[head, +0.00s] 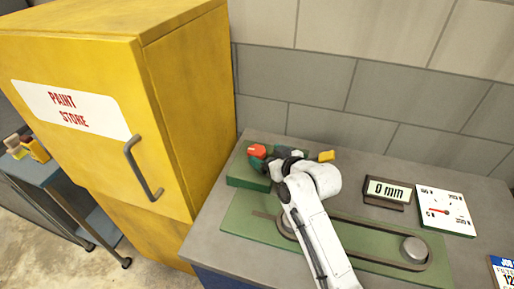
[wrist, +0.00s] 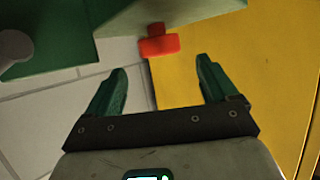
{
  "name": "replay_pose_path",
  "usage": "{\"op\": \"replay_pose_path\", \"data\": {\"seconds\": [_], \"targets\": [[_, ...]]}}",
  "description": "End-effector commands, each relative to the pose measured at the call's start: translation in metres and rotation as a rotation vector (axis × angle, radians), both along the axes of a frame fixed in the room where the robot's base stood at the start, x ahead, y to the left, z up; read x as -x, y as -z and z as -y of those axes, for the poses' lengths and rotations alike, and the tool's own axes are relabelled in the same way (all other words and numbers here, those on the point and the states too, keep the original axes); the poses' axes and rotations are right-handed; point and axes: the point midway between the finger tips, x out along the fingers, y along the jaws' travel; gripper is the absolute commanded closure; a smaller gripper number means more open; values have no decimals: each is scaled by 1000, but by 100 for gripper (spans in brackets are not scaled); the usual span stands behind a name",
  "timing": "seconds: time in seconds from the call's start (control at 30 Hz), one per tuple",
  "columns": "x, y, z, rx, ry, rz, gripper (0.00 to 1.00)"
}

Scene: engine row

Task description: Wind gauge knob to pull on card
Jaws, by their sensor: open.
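The red knob (head: 257,151) is at the back left of the bench, by a green block (head: 246,181). In the wrist view the knob (wrist: 159,46) sits on a short red stem from a green part. My gripper (wrist: 161,66) is open, its green fingers apart; the knob shows just beyond the fingertips, between their lines. I see no contact. The dial gauge (head: 445,212) has a red needle pointing left. The display (head: 388,190) reads "0 mm". The job card (head: 502,272) is cut off at the right edge; its pull figure cannot be read in full.
A yellow paint store cabinet (head: 190,110) stands close at the left of the bench. A green plate (head: 245,222) carries a belt and a round grey pulley (head: 414,249) in front of the display. My white arm crosses the plate and hides part of it. A block wall stands behind.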

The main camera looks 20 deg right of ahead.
Motion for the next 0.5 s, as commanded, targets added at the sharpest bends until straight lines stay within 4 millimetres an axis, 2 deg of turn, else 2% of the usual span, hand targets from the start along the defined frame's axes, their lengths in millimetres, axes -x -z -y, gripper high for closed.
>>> {"op": "replay_pose_path", "data": {"seconds": [0.23,0.5], "targets": [[-34,13,-9,2,-2,-2,14],[-55,23,-15,1,0,0,14]]}}
